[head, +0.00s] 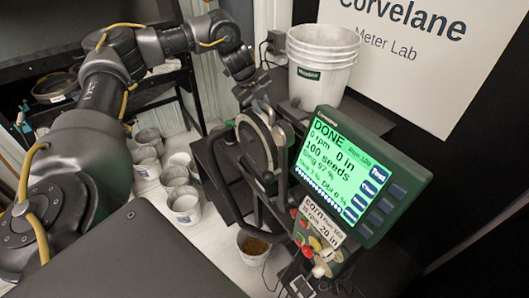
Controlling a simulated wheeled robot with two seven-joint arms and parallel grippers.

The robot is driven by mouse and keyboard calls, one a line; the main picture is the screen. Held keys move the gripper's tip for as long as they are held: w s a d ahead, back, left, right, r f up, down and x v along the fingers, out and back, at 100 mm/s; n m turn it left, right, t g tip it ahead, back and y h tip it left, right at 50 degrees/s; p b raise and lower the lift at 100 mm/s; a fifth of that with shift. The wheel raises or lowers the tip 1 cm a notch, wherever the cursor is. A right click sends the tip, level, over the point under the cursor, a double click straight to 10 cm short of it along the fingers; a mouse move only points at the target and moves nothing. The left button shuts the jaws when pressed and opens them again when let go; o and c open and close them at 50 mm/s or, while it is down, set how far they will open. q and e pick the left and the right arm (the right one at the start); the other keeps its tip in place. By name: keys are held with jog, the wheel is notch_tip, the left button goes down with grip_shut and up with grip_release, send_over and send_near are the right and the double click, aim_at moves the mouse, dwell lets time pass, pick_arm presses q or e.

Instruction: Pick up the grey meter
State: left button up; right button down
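The grey meter (254,143), a round upright disc-shaped housing, is mounted on the dark test stand, left of the green-framed monitor (352,178). My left arm reaches in from the left, and my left gripper (259,106) points down at the meter's top rim. The fingers are small and dark against the meter, so I cannot tell whether they are open, shut or touching it. The monitor reads "DONE", "0 rpm", "100 seeds". My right gripper is not in view.
A bucket (252,246) with brown seed stands below the meter. Several white buckets (184,205) stand on the floor to the left. Stacked white buckets (322,62) sit behind the monitor. A knob panel (318,235) is below the monitor, close right of the meter.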

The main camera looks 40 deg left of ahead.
pick_arm(q)
grip_shut()
jog(key=shift+s, duration=0.1)
dwell(1.2)
jog(key=shift+w+d+r, duration=0.1)
jog(key=shift+w+r, duration=0.1)
jog(key=shift+r, duration=0.1)
jog(key=shift+f, duration=0.1)
